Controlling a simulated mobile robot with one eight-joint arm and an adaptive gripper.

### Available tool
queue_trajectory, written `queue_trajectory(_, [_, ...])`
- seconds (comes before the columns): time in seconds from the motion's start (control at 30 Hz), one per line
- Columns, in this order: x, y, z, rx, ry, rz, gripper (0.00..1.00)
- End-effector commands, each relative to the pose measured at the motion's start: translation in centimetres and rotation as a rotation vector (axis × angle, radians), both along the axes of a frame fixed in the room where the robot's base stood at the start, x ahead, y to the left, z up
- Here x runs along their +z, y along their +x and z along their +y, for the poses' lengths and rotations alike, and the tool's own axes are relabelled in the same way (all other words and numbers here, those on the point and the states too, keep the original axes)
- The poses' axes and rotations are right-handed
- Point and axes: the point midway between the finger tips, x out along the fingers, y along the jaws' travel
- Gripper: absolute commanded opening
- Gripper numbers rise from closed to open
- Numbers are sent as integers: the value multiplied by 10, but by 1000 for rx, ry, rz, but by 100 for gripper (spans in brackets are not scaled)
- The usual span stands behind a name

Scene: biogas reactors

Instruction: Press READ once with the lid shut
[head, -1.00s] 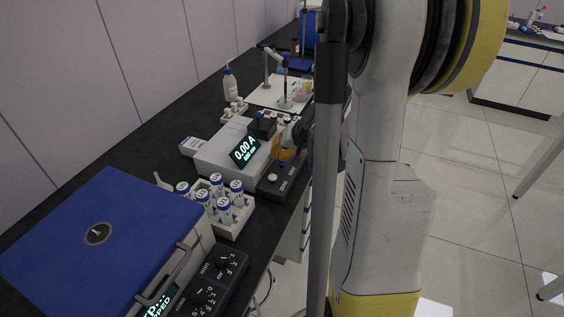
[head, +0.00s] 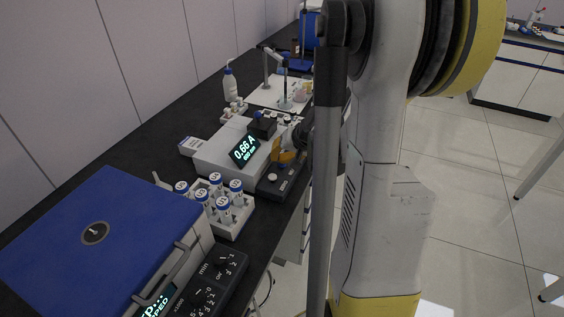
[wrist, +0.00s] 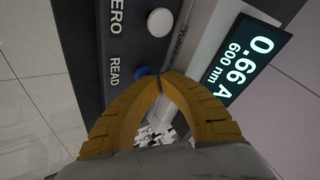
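The photometer (head: 213,157) is a pale box on the dark bench in the head view. Its display (head: 244,151) reads 0.66 A; the display in the wrist view (wrist: 242,62) also shows 600 nm. A black block (head: 262,128) sits on its top, with a small blue part above it; I cannot tell for sure how the lid stands. The blue READ button (wrist: 143,71) shows beside its label in the wrist view, partly hidden by my fingers. My gripper (wrist: 160,79) has its yellow fingertips together, empty, right at that button; contact is unclear. It also shows in the head view (head: 284,156).
A white ZERO button (wrist: 160,22) is on the same dark panel. A rack of blue-capped vials (head: 238,221) and a blue-lidded box (head: 97,232) stand nearer. A wash bottle (head: 230,84) and a white stand plate (head: 268,94) are farther back.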

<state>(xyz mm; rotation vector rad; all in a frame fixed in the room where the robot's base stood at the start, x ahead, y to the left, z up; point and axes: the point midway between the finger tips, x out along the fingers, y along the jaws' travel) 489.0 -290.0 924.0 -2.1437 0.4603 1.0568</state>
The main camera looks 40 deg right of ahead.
Motion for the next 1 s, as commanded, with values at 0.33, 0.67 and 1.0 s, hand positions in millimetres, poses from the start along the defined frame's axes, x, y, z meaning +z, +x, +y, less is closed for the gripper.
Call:
queue_trajectory(0.33, [-4, 0, 0, 0, 1, 1, 0])
queue_trajectory(0.67, [-1, 0, 0, 0, 1, 1, 0])
queue_trajectory(1.0, [19, 0, 0, 0, 0, 0, 0])
